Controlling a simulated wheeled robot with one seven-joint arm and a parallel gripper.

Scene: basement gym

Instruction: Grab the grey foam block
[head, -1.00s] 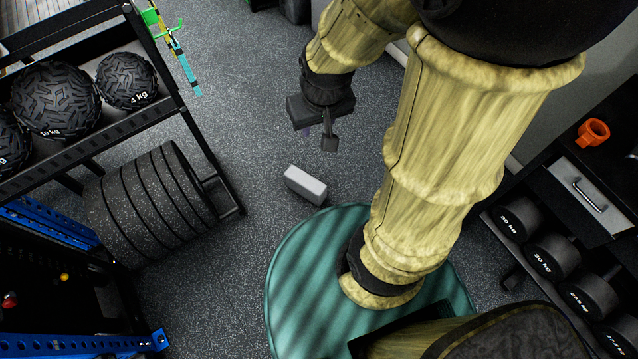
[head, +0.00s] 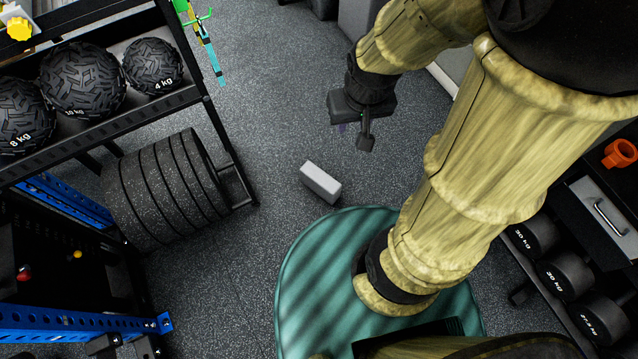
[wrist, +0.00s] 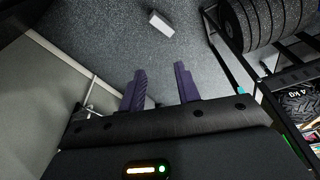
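The grey foam block (head: 321,182) lies on the dark speckled floor, just beyond the edge of my round green base in the head view. In the wrist view the block (wrist: 161,24) is at the top, past the fingertips and apart from them. My gripper (head: 353,135) hangs above the floor, up and to the right of the block in the head view. In the wrist view its two purple fingers (wrist: 160,75) stand apart with nothing between them, so it is open and empty.
A rack with medicine balls (head: 82,80) and a row of dark weight plates (head: 165,187) stands left. A pale wall (wrist: 40,90) is at the left of the wrist view. The floor around the block is clear.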

